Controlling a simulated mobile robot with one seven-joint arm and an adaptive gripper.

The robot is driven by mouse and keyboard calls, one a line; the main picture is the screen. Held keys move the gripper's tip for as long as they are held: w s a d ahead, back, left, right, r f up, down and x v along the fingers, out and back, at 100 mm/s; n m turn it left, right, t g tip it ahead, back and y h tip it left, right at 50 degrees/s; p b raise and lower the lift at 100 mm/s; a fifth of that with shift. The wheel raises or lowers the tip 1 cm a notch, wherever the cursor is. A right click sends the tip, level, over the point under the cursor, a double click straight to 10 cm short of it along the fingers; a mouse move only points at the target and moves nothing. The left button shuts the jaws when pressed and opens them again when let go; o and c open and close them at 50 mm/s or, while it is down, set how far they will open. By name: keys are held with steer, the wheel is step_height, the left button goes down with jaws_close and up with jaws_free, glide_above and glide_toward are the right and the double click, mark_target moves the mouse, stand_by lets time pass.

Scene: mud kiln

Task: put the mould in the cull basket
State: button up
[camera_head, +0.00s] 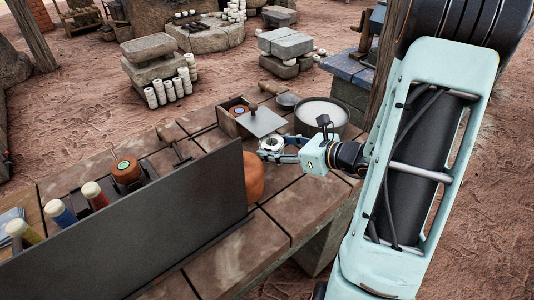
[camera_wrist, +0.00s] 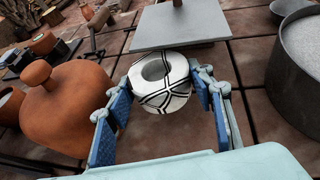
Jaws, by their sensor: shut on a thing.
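A white ring-shaped piece with black lines (camera_wrist: 178,98), which I take to be the mould, sits between the blue pads of my gripper (camera_wrist: 163,88). The gripper is shut on it. In the head view the white piece (camera_head: 271,143) shows at the tip of my gripper (camera_head: 274,151), low over the brick-tiled table (camera_head: 305,205). The hole of the piece faces up towards the wrist camera. I cannot tell whether its underside touches the table. I cannot make out a cull basket in either view.
A rounded terracotta lid with a knob (camera_wrist: 62,105) stands close left of my gripper. A grey plate with a handle (camera_wrist: 180,27) lies just beyond, and a bowl of pale material (camera_head: 322,112) is behind right. A tall dark panel (camera_head: 150,225) blocks the table's left front.

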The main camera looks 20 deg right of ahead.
steer(key=shift+w+a+f, duration=0.1)
steer(key=shift+w+a, duration=0.65)
steer(key=shift+w, duration=0.35)
steer(key=shift+f+b, duration=0.5)
steer(key=shift+f, duration=1.1)
steer(key=shift+f, duration=0.1)
steer(key=shift+f, duration=0.15)
steer(key=o, duration=1)
steer(key=shift+o, duration=0.2)
